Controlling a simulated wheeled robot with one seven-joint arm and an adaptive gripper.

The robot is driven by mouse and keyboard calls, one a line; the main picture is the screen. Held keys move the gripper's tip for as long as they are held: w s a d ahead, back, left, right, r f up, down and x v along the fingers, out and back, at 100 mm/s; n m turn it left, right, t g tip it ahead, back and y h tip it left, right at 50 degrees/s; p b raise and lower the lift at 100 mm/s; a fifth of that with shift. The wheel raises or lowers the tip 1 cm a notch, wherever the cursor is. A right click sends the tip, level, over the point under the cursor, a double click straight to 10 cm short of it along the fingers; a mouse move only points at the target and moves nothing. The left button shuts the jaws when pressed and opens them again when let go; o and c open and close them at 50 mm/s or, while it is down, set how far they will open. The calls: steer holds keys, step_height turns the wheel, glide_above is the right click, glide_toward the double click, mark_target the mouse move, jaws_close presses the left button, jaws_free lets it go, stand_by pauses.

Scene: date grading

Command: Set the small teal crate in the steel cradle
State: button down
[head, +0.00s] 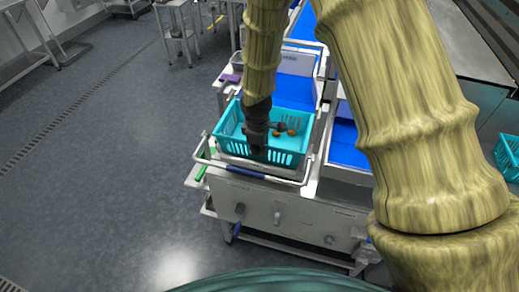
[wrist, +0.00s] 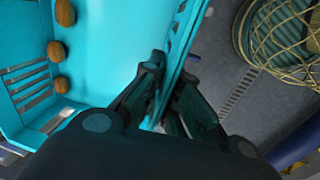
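The small teal crate (head: 230,127) is at the near end of the white-and-blue grading station, within the steel cradle's bars (head: 205,150). It looks about level; I cannot tell whether its base rests fully on the cradle. Several brown dates (head: 291,132) lie in it. My gripper (head: 257,150) points down at the crate's near wall. In the wrist view, its fingers (wrist: 172,75) lie on both sides of the slotted teal wall (wrist: 184,35), close against it, and look shut on it. The dates also show there, at the left (wrist: 60,52).
Blue trays and belt sections (head: 294,90) lie just behind the crate. Another teal crate (head: 510,158) is at the right edge. Open grey floor (head: 100,190) lies to the left.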

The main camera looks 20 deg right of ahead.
steer(key=shift+f, duration=0.6)
steer(key=c, duration=1.6)
jaws_free()
steer(key=shift+c, duration=0.2)
step_height(320, 180, up, 12)
steer(key=s+b, duration=0.1)
steer(key=b, duration=0.2)
steer(key=shift+s+a, duration=0.25)
steer(key=shift+a, duration=0.2)
steer(key=shift+r, duration=0.1)
